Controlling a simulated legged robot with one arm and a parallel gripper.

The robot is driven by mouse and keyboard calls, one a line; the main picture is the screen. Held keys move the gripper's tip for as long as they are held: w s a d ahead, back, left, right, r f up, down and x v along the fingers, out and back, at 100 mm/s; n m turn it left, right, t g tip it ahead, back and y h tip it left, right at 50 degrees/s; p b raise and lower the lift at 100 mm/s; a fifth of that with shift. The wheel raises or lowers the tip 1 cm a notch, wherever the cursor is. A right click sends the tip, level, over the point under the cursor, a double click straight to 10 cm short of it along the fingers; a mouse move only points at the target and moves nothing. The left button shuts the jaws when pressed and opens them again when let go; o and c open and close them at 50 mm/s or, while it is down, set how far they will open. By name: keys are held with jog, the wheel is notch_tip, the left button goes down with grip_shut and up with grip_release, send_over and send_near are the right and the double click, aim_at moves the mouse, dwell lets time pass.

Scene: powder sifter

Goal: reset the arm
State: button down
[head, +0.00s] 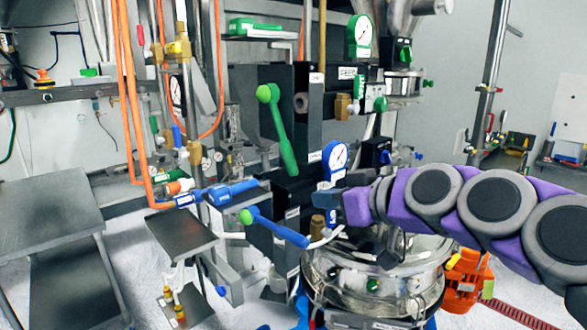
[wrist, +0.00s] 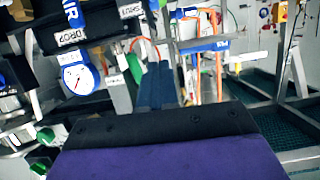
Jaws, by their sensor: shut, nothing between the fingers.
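My gripper (head: 328,198) reaches in from the right on my purple and grey arm, at the middle of the head view. In the wrist view, its dark fingers (wrist: 158,84) lie together, shut and empty. It appears just below a blue-rimmed gauge (head: 336,158) and right of a blue lever (head: 275,228) with a green knob. I cannot tell its exact distance from them. The gauge also shows at the left of the wrist view (wrist: 77,79), under a DROP label (wrist: 72,36). The fingers appear clear of any handle.
A green lever (head: 282,130) stands on the black panel behind. Below my arm is a round metal sifter vessel (head: 375,275). Orange pipes (head: 129,90) run down at the left. A grey metal table (head: 45,215) stands at the left, and an orange box (head: 468,280) sits at lower right.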

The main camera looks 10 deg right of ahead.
jog(key=s+a+f+m+g+h, duration=0.1)
jog(key=s+a+f+g+h, duration=0.2)
jog(key=s+f, duration=0.5)
jog(key=s+a+f+m+g+h, duration=0.1)
jog(key=s+a+f+g, duration=0.4)
jog(key=f, duration=0.5)
jog(key=s+d+f+m+g+h, duration=0.2)
jog(key=s+d+f, duration=0.2)
jog(key=s, duration=0.5)
jog(key=s+d+f+m+g+h, duration=0.2)
jog(key=s+d+f, duration=0.3)
jog(key=s+f, duration=0.3)
jog(key=shift+s+d+f+m+g+h, duration=0.15)
jog(key=shift+s+d+m+g+h, duration=0.15)
jog(key=shift+s+m+g, duration=0.5)
jog(key=shift+s+a, duration=0.1)
